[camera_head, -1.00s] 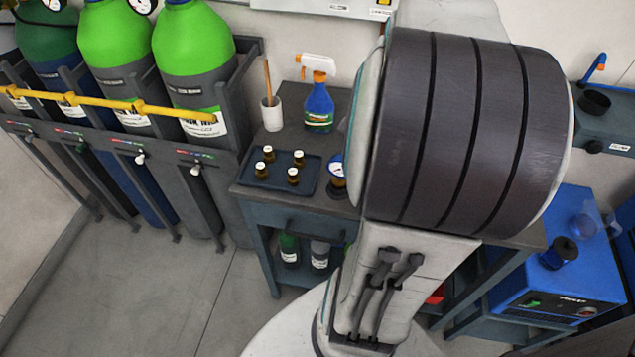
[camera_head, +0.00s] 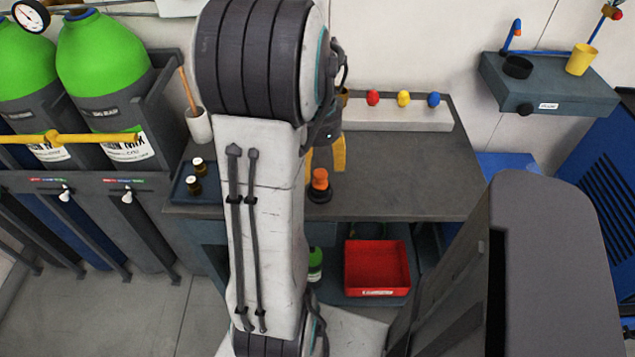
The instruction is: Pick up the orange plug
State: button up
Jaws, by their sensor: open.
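The orange plug (camera_head: 320,179) stands upright on a round dark base near the front edge of the grey workbench (camera_head: 410,175), just right of my arm. My gripper (camera_head: 324,161) is open, with its yellow fingers pointing down just above and behind the plug in the picture. One finger shows to the right and part of the other to the left. My arm hides much of the gripper, and I cannot tell whether the fingers touch the plug.
A dark tray (camera_head: 180,192) with small bottles and a white cup (camera_head: 198,126) are left of my arm. A pale block (camera_head: 420,118) with red, yellow and blue knobs stands at the back. A red bin (camera_head: 376,267) sits below. The benchtop's right is clear.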

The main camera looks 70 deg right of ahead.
aim_at(320, 174)
jog(key=f, duration=0.3)
jog(key=shift+s+f, duration=0.2)
jog(key=shift+s, duration=0.1)
jog(key=shift+d+f, duration=0.1)
jog(key=shift+f, duration=0.6)
jog(key=shift+o, duration=0.2)
grip_shut()
